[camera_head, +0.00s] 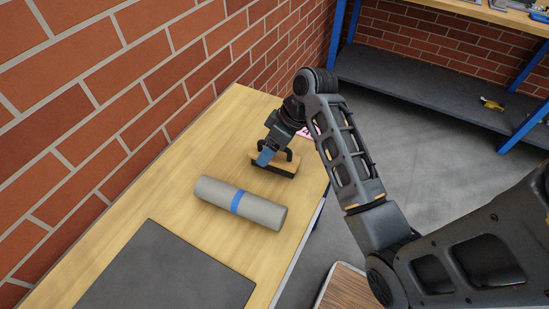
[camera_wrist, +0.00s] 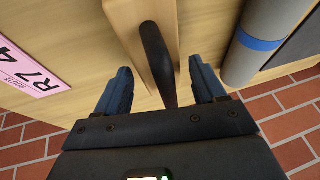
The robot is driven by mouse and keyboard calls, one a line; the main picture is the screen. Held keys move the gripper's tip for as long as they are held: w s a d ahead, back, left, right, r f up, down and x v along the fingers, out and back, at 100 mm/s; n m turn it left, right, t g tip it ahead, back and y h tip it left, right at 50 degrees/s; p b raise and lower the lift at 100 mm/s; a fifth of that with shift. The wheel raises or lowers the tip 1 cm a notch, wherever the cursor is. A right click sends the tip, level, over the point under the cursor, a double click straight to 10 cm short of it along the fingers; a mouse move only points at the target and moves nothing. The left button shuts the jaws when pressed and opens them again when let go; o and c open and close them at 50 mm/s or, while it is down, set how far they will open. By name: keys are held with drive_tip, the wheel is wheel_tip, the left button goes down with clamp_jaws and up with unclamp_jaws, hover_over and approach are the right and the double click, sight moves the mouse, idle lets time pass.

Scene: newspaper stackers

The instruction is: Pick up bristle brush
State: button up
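The bristle brush (camera_head: 286,169) has a wooden block body and a black arched handle, and it lies on the wooden table (camera_head: 180,180). In the wrist view its block (camera_wrist: 120,12) and black handle (camera_wrist: 155,50) are right in front of me. My gripper (camera_head: 268,157) is down at the brush. In the wrist view my gripper (camera_wrist: 159,72) is open, with one blue-grey finger on each side of the handle. Gaps show between both fingers and the handle. The bristles are hidden under the block.
A grey roll (camera_head: 263,210) with a blue band lies beside the brush. A dark mat (camera_head: 165,275) covers the table's near part. A pink label (camera_wrist: 30,70) lies beside the brush. A brick wall (camera_head: 120,90) borders the table on the left.

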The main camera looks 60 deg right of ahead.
drive_tip(key=c, duration=1)
drive_tip(key=shift+r, duration=0.1)
